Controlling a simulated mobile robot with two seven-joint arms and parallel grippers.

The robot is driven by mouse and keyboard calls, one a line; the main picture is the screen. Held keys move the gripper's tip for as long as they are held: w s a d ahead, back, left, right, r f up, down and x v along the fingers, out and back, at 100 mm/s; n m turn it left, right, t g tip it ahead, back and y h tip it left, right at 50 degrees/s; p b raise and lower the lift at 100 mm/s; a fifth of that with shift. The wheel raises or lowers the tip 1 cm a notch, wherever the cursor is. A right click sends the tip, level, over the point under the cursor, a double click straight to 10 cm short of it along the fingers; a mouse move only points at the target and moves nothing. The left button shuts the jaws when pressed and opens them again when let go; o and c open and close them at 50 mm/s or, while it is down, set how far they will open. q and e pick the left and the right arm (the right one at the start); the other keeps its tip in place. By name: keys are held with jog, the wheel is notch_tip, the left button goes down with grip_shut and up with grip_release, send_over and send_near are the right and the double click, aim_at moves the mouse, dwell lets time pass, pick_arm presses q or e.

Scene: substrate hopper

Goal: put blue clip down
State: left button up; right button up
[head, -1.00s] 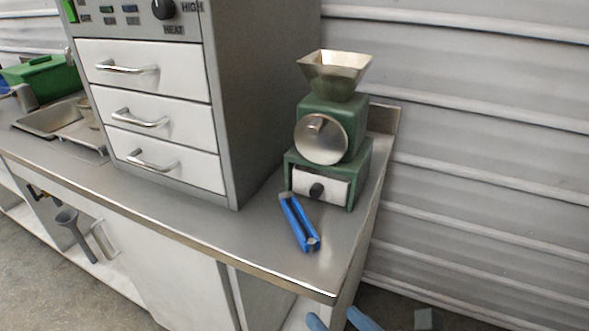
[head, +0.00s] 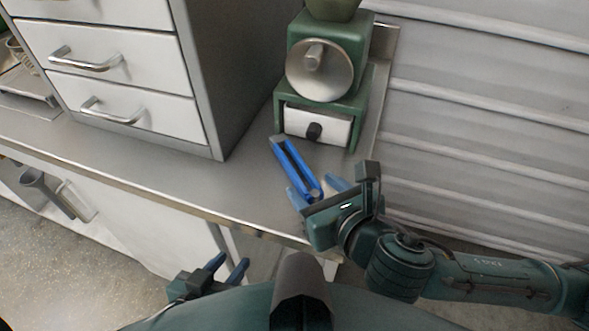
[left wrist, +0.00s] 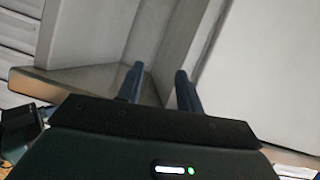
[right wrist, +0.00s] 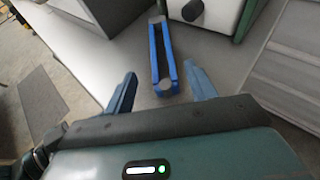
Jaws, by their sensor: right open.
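The blue clip (head: 296,168) lies on the grey counter in front of the green grinder, near the counter's front right corner. It also shows in the right wrist view (right wrist: 153,60), lying ahead of the fingers.
The green grinder (head: 326,60) with a white drawer (head: 318,126) stands behind the clip. A grey cabinet with white drawers (head: 120,95) stands to the left. The counter (head: 190,180) is bare between the cabinet and its front edge. A corrugated wall (head: 480,120) is at the right.

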aim_at(301, 172)
jog(key=x, duration=0.6)
jog(key=shift+w+b, duration=0.35)
jog(key=shift+w, duration=0.15)
jog(key=shift+c, duration=0.6)
jog(key=shift+r, duration=0.1)
jog(key=c, duration=1)
